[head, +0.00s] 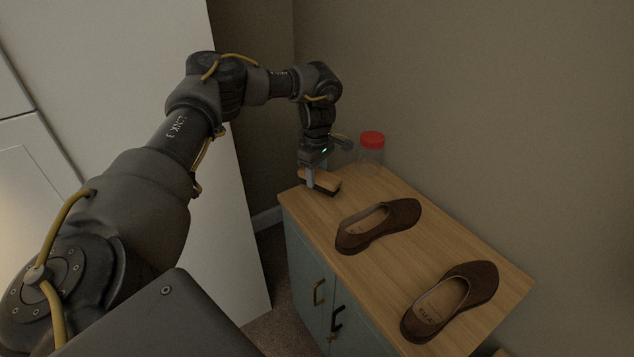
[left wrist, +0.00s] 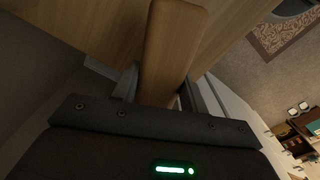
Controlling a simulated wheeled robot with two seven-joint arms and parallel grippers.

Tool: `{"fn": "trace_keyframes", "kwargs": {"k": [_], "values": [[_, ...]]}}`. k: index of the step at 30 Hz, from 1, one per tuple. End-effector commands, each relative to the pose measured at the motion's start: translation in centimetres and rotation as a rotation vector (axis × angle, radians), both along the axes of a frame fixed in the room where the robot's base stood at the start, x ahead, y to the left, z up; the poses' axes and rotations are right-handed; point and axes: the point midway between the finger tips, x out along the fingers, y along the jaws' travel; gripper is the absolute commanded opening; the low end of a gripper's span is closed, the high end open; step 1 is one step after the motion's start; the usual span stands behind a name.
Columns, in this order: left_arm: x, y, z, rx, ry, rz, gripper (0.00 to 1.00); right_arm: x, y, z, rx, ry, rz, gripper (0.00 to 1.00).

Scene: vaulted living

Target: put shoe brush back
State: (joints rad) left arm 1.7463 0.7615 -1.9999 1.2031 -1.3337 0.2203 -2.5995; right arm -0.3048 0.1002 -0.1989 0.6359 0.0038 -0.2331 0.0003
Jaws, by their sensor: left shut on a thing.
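The shoe brush (head: 324,184) has a light wooden back and dark bristles below. My left gripper (head: 318,182) is shut on it at the far left corner of the wooden cabinet top. The brush's wooden back (left wrist: 168,50) also shows in the left wrist view, between the fingers of my left gripper (left wrist: 158,85). I cannot tell whether the bristles touch the top. Two brown shoes, one in the middle (head: 385,222) and one nearer the right front (head: 452,298), lie on the cabinet top. My right gripper is not in view.
A clear jar with a red lid (head: 371,154) stands at the back of the cabinet (head: 420,248), close to the right of my left gripper. The wall runs behind it. A tall white panel (head: 235,240) stands at the left. Bare wood lies around the shoes.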

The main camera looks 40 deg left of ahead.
Motion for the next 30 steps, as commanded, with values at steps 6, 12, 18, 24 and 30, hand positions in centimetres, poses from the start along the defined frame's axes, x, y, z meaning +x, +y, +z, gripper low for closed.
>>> {"fn": "trace_keyframes", "kwargs": {"k": [6, 12, 18, 24, 30], "values": [[0.7, 0.4, -0.9, -0.002, 0.0, 0.0, 0.22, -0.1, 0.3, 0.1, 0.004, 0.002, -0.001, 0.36], [1.0, 0.7, -1.6, 0.001, 0.001, -0.001, 0.22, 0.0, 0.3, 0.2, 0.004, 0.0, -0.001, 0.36], [0.9, 0.6, -4.2, -0.001, 0.002, 0.0, 0.22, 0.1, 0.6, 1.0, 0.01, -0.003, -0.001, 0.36], [1.0, 0.6, -4.4, -0.001, -0.001, 0.0, 0.22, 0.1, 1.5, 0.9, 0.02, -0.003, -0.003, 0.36], [1.0, 0.6, -4.8, -0.001, -0.001, 0.0, 0.22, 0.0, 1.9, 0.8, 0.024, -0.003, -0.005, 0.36]]}}
